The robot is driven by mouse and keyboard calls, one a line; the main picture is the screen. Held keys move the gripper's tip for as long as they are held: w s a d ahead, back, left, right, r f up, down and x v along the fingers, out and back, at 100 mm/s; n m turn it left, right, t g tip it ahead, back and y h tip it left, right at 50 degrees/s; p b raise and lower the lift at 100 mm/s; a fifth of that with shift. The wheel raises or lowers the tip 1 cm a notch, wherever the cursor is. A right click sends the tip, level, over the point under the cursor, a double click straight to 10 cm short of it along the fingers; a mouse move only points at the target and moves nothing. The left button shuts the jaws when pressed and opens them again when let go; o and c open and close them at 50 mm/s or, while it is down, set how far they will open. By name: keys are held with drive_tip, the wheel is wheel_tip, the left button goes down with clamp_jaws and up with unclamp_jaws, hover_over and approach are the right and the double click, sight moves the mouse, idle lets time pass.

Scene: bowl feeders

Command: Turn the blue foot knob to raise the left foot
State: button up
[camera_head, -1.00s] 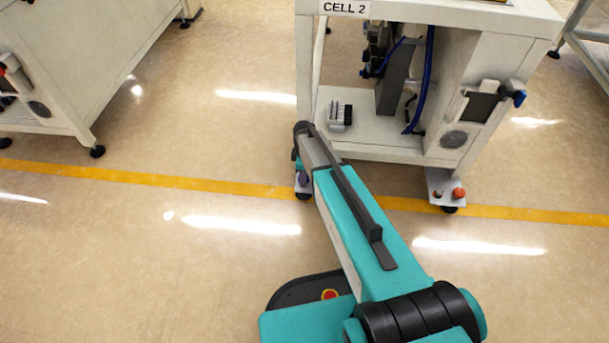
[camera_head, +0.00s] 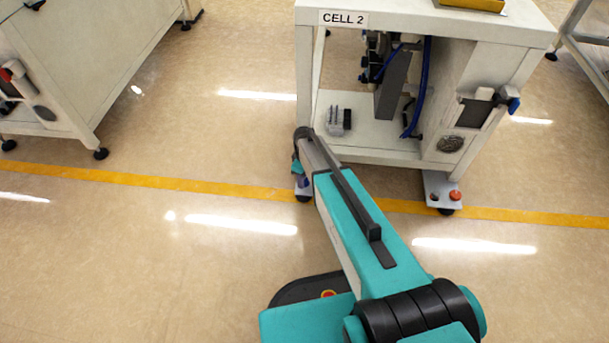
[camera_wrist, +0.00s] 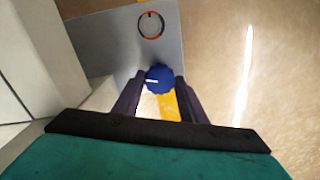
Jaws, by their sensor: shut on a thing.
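The blue foot knob (camera_wrist: 160,74) is in the middle of the wrist view, with a white pointer line toward the left. My gripper (camera_wrist: 160,84) is shut on it, one dark finger on each side. The knob stands beside the grey foot plate (camera_wrist: 95,40), whose lower part is partly hidden by my gripper. In the head view my gripper (camera_head: 299,170) is low at the left front foot (camera_head: 304,194) of the CELL 2 machine (camera_head: 430,30). The knob is mostly hidden there.
A round dial with a red and black ring (camera_wrist: 151,25) is on the plate. The right foot has an orange knob (camera_head: 455,196). Another machine (camera_head: 90,60) stands at the left. A yellow floor line (camera_head: 150,180) crosses the open floor.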

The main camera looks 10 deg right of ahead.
drive_tip(key=m+p, duration=0.3)
drive_tip(key=m, duration=0.1)
drive_tip(key=shift+r, duration=0.15)
drive_tip(key=m+p, duration=0.3)
drive_tip(key=m, duration=0.2)
drive_tip(key=shift+m, duration=0.3)
drive_tip(key=m+p, duration=0.2)
drive_tip(key=m, duration=0.2)
drive_tip(key=m+p, duration=0.1)
drive_tip(key=m, duration=0.4)
drive_tip(key=o, duration=1.1)
drive_tip(key=shift+c, duration=0.2)
